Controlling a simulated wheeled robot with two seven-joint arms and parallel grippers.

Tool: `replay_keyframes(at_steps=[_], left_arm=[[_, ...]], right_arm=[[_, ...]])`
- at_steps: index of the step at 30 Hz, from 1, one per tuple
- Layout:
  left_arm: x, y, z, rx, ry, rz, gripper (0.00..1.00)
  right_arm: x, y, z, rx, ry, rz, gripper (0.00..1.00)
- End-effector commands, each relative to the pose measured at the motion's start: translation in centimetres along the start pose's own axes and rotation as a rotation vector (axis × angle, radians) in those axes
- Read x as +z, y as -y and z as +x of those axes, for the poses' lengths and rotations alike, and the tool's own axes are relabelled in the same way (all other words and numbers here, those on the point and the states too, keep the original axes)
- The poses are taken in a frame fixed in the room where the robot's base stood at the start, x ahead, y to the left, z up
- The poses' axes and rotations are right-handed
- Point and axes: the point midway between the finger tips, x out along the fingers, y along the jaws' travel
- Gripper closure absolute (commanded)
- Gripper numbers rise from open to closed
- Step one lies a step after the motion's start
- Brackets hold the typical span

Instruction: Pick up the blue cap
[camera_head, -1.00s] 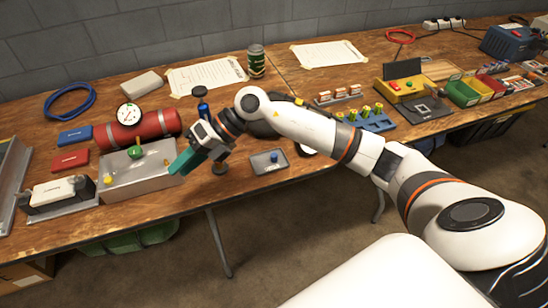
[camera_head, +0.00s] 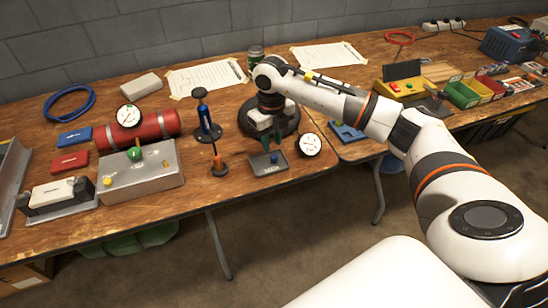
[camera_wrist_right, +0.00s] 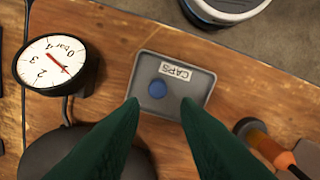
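The blue cap (camera_head: 273,158) lies in a small grey tray (camera_head: 262,170) near the front edge of the table. In the right wrist view the blue cap (camera_wrist_right: 157,89) is round and sits left of the middle of the tray (camera_wrist_right: 172,107), which has a "CAPS" label. My right gripper (camera_head: 271,143) points down just above the tray. Its green fingers (camera_wrist_right: 160,103) are spread apart and empty, with the cap in line with the gap between them. My left gripper is not in view.
A round gauge (camera_head: 310,144) stands right of the tray. An orange-handled tool (camera_head: 218,160) and a blue pump (camera_head: 204,110) stand to its left. A dark round base (camera_head: 255,122) is behind. A metal box (camera_head: 145,178) is farther left.

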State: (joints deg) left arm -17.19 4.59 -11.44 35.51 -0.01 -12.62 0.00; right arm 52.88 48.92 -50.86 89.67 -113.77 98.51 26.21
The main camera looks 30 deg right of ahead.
Motion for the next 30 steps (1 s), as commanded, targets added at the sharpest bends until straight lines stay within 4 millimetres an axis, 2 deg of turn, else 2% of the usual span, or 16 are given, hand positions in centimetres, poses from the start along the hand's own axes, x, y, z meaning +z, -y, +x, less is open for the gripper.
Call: replay_keyframes(at_steps=[9, 13, 19, 24, 30], left_arm=[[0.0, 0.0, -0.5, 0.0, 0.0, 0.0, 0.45], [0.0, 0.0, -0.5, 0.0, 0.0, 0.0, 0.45], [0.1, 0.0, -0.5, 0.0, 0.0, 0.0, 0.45], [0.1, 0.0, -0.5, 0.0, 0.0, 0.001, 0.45], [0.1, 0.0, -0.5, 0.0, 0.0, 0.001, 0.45]], right_arm=[[0.9, -0.3, 4.3, -0.002, 0.004, 0.001, 0.71], [0.8, -0.3, 5.0, 0.0, 0.001, -0.001, 0.71], [0.8, -0.3, 5.1, 0.0, 0.001, -0.001, 0.71], [0.8, -0.3, 5.0, -0.001, 0.001, -0.001, 0.99], [0.8, -0.3, 5.0, -0.001, 0.001, -0.001, 1.0]])
